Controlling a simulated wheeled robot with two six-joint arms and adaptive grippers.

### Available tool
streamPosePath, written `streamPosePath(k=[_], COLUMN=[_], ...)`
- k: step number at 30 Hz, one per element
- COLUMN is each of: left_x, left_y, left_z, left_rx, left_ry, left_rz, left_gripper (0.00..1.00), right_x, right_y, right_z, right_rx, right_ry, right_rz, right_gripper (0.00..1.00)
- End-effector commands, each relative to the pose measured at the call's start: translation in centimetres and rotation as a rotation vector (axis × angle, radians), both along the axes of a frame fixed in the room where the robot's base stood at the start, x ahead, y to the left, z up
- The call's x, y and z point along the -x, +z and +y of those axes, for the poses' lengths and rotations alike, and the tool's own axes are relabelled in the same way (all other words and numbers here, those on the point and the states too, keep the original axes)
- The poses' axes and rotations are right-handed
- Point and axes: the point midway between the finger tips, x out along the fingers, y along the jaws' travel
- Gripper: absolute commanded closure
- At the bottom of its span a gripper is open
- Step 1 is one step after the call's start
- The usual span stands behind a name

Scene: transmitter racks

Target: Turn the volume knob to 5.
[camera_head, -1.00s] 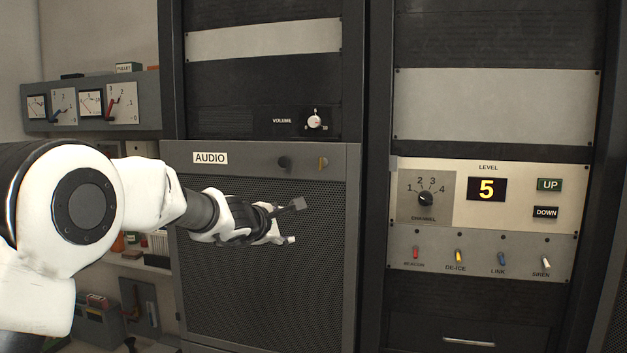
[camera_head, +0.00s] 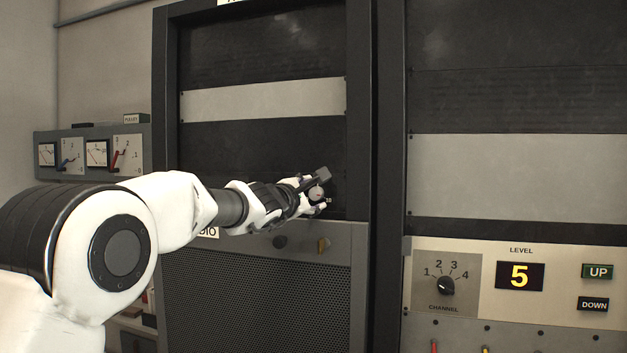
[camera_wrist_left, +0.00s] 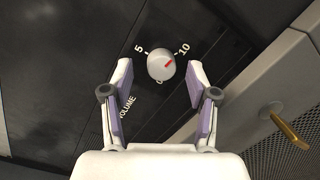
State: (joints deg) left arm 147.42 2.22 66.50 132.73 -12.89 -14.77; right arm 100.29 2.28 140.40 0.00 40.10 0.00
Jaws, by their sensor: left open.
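The volume knob (camera_head: 316,193) is a small round white knob with a red pointer mark on a black rack panel. My left gripper (camera_head: 321,190) is open at the panel. In the left wrist view its two purple-padded fingers (camera_wrist_left: 160,76) stand on either side of the knob, with a gap on each side. My right gripper is not in view.
At right, a panel has a channel knob (camera_head: 446,286), a level display (camera_head: 519,276) reading 5, and UP and DOWN buttons.

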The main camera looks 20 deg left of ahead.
Motion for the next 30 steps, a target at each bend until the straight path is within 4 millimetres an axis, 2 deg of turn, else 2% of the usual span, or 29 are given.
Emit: streamPosePath(k=[1,2,10,15,30], left_x=[-0.6,-0.9,-1.2,-1.2,-1.1], left_y=[0.4,0.3,-0.2,-0.1,0.0], left_z=[-0.1,-0.1,-0.2,-0.2,-0.1], left_rx=[0.0,0.0,0.0,0.0,0.065], left_ry=[0.0,-0.001,-0.001,-0.001,-0.001], left_rz=[0.002,0.001,0.001,0.001,-0.004], left_gripper=[0.41,0.41,0.41,1.0,1.0], right_x=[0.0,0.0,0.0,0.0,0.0], right_y=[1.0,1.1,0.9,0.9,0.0], right_z=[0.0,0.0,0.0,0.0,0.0], right_rx=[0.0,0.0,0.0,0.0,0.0], right_ry=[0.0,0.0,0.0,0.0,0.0], right_rz=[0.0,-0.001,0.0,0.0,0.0], right_gripper=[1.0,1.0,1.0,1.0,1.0])
